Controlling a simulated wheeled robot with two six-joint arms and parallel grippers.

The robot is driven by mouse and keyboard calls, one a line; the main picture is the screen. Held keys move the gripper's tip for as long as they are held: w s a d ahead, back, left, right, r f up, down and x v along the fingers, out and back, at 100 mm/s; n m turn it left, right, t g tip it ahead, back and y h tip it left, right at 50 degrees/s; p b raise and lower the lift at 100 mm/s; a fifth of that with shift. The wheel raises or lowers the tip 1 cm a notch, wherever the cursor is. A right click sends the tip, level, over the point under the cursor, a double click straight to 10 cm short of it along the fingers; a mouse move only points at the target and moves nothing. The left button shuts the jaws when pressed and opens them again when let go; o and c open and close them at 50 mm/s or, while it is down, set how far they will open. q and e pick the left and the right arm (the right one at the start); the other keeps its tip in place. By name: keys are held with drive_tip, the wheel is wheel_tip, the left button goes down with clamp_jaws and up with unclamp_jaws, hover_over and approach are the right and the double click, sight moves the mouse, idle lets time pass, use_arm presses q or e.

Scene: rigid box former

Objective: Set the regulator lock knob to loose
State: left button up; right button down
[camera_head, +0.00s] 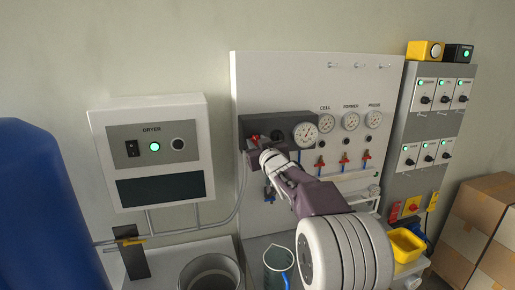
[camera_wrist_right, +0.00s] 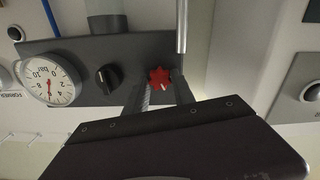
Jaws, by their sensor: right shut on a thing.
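A red lobed knob (camera_wrist_right: 159,76) with a small white mark sits on the dark regulator panel (camera_wrist_right: 70,48). It also shows in the head view (camera_head: 254,139), partly behind my gripper. My right gripper (camera_wrist_right: 161,90) is shut on this red knob, one finger on each side; the fingertips partly hide its edges. In the head view the right gripper (camera_head: 254,150) reaches up to the panel's left end. A black knob (camera_wrist_right: 107,76) with a pale pointer line and a round bar gauge (camera_wrist_right: 50,82) are beside it on the same panel. My left gripper is not in view.
Several small gauges (camera_head: 351,121) and red-handled valves (camera_head: 344,158) are to the right on the white board (camera_head: 290,80). A dryer box (camera_head: 150,115) hangs at left. A yellow bin (camera_head: 407,245) and cardboard boxes (camera_head: 483,220) stand at right.

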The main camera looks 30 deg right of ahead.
drive_tip(key=n+b, duration=0.2)
drive_tip(key=n, duration=0.4)
drive_tip(key=shift+f+n+b, duration=0.15)
drive_tip(key=shift+n+b, duration=0.15)
drive_tip(key=n+b, duration=0.1)
drive_tip(key=n, duration=0.2)
drive_tip(key=shift+n+b, duration=0.4)
drive_tip(key=shift+n, duration=1.6)
drive_tip(key=c, duration=1.1)
unclamp_jaws()
drive_tip(key=shift+o, duration=0.2)
